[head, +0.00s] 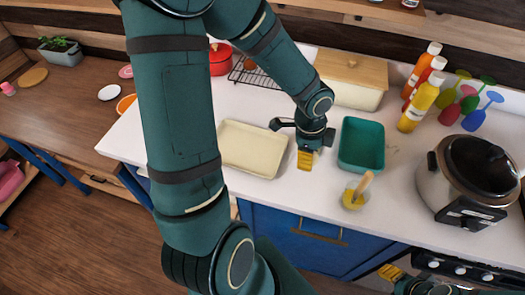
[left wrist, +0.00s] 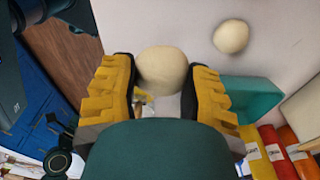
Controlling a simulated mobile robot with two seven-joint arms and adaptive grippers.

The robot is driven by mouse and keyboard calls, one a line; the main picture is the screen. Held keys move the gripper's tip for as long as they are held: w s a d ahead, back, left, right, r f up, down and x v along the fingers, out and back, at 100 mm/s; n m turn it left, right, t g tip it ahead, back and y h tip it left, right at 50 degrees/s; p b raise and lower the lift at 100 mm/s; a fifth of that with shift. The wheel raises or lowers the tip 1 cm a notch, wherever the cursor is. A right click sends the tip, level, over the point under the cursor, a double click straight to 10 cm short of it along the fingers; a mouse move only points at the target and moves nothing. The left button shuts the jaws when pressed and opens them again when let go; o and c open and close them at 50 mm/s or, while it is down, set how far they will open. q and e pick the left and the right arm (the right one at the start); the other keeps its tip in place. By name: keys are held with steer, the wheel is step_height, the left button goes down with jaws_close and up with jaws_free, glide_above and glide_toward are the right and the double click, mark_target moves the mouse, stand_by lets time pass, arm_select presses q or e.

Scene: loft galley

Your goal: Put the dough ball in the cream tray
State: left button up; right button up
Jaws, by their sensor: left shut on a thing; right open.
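My left gripper (head: 306,157) is over the white counter, between the cream tray (head: 252,149) on its left and a teal tray on its right. In the left wrist view its yellow fingers (left wrist: 162,82) are shut on a pale round dough ball (left wrist: 162,68). The gripper and arm mostly hide this ball in the head view. A second pale ball (left wrist: 231,36) is apart from the fingers in the left wrist view. The cream tray looks empty where it shows. My right gripper (head: 391,273) is open at the bottom of the head view, in front of the counter.
The teal tray (head: 362,145) and a small yellow bowl with a brush (head: 354,198) are close to the gripper. A cooker (head: 468,178), several sauce bottles (head: 419,106) and a bread box (head: 352,80) stand right and behind. My left arm hides part of the counter.

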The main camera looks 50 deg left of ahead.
arm_select(q)
steer(key=s+a+n+b, duration=0.2)
steer(key=a+n, duration=0.5)
steer(key=a, duration=0.4)
steer(key=n+y+b, duration=0.2)
steer(key=n+b, duration=0.1)
steer(key=n, duration=0.6)
glide_above(230, 145)
step_height(230, 145, down, 5)
steer(key=shift+r, duration=0.1)
steer(key=shift+f+b, duration=0.5)
steer(key=shift+f, duration=1.7)
steer(key=shift+d, duration=0.1)
steer(key=shift+f, duration=0.15)
steer(key=o, duration=1)
